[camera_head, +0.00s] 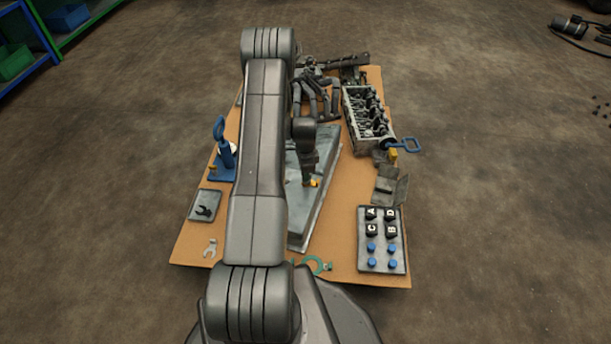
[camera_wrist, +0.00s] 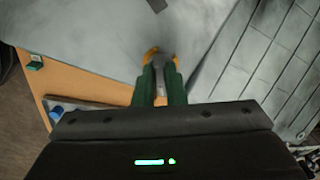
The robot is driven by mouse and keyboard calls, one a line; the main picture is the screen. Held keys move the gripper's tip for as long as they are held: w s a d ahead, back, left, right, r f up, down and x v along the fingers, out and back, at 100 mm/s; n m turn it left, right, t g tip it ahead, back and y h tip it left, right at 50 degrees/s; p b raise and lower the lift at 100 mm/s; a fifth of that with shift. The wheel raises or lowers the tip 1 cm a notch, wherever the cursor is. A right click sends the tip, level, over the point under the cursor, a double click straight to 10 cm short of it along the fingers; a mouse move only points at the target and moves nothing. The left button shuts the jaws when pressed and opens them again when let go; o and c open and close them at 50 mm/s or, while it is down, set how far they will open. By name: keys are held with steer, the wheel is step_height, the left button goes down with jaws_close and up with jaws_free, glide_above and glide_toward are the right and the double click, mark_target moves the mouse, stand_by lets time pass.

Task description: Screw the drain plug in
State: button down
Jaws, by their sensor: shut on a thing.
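My gripper (camera_head: 311,183) is low over the large grey metal pan (camera_head: 302,225) in the middle of the board. In the wrist view my gripper (camera_wrist: 161,58) has green fingers with yellow-orange tips, shut on a small grey piece, which looks like the drain plug (camera_wrist: 160,70). The fingers cover most of it. The pan's flat grey face (camera_wrist: 90,38) lies right at the fingertips. I cannot tell whether the plug touches the pan or sits in a hole. My arm hides the pan's left part in the head view.
An engine block (camera_head: 366,118) stands at the right back. A tray with lettered black pieces and blue caps (camera_head: 382,262) lies at front right. A blue stand (camera_head: 222,160) is on the left.

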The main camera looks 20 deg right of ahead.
steer(key=shift+m, duration=0.3)
steer(key=m+b, duration=0.1)
steer(key=m, duration=0.2)
steer(key=shift+f, duration=0.1)
steer(key=shift+m, duration=1)
steer(key=c, duration=1.6)
jaws_free()
steer(key=shift+c, duration=0.2)
steer(key=shift+d, duration=0.1)
steer(key=shift+w, duration=0.1)
steer(key=shift+r+p, duration=0.9)
steer(key=shift+r, duration=1.45)
